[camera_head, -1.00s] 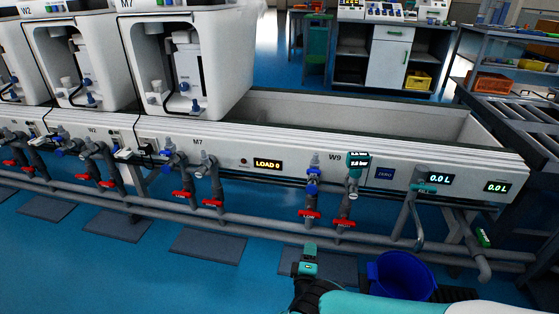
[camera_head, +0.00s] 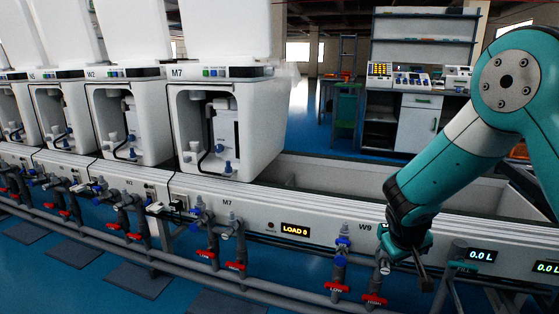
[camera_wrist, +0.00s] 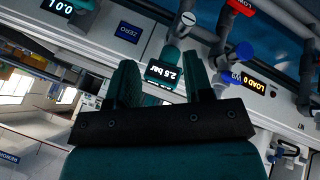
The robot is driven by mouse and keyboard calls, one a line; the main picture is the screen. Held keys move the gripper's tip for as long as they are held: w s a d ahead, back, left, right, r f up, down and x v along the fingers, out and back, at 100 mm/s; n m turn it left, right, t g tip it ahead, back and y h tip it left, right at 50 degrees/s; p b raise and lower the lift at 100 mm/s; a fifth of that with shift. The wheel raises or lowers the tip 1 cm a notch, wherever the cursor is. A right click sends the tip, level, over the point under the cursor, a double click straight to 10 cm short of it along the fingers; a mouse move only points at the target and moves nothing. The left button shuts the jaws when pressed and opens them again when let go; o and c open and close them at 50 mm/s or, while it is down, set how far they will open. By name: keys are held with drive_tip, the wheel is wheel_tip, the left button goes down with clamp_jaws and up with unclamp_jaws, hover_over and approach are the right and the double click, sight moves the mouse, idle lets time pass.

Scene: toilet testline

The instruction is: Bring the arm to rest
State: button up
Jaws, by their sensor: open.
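My teal arm (camera_head: 470,140) enters at the right of the head view, bends at a large joint and slopes down to the left. My gripper (camera_head: 408,254) hangs at its lower end, in front of the bench's front panel near the W9 station. In the wrist view my gripper (camera_wrist: 162,72) has its two dark fingers apart. No held object shows between them. A gauge display (camera_wrist: 166,74) reading 2.5 bar shows behind the gap between the fingers. In the head view the arm and gripper hide part of the W9 fittings.
White toilet test units (camera_head: 225,130) stand in a row at left. The empty trough (camera_head: 320,172) lies right of M7. Red-handled valves (camera_head: 337,287) and pipes line the bench front, close to my gripper. A cabinet (camera_head: 416,125) and shelves stand behind.

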drive_tip(key=s+r+m+g+y, duration=0.15)
drive_tip(key=s+r, duration=0.25)
drive_tip(key=s, duration=0.6)
drive_tip(key=s+r+m+g+y, duration=0.1)
drive_tip(key=s+r+y, duration=0.3)
drive_tip(key=s, duration=0.6)
drive_tip(key=s+a+r+n+g+y+p, duration=0.1)
drive_tip(key=s+a+r+n+g+y, duration=0.2)
drive_tip(key=s+a+r+n, duration=0.75)
drive_tip(key=a+r+m+p, duration=0.1)
drive_tip(key=a+r+p, duration=0.1)
drive_tip(key=r+p, duration=1.3)
drive_tip(key=s+a+r+m+p, duration=0.1)
drive_tip(key=a+r+m+p, duration=0.1)
drive_tip(key=r+p, duration=1.3)
drive_tip(key=shift+r+p, duration=0.15)
drive_tip(key=shift+p, duration=0.4)
drive_tip(key=shift+t, duration=0.25)
